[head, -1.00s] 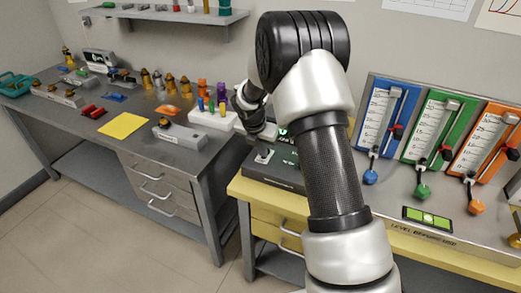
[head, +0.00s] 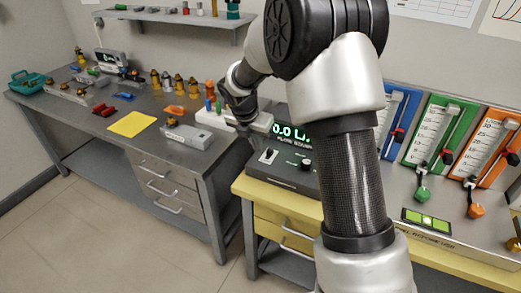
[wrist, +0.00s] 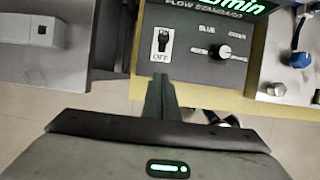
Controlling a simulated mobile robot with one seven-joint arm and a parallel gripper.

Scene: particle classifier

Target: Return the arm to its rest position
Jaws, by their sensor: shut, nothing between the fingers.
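My arm rises in front of the head camera and bends over to the left. My gripper (head: 254,128) hangs above the left end of the dark flow standard box (head: 296,180), and its fingertips are hard to make out there. In the wrist view my gripper (wrist: 161,80) is shut and empty. Its fingers point toward the box front (wrist: 192,62), apart from it as far as I can tell. The toggle switch (wrist: 163,42) sits just beyond the fingertips by an OFF label. A selector knob (wrist: 225,52) is to its right.
The yellow bench (head: 245,188) carries the box and blue, green and orange gauge panels (head: 436,133). A grey bench (head: 95,118) on the left holds weights, a yellow sheet (head: 132,124) and a white block (head: 210,117). A shelf (head: 170,17) hangs above. Floor is open at lower left.

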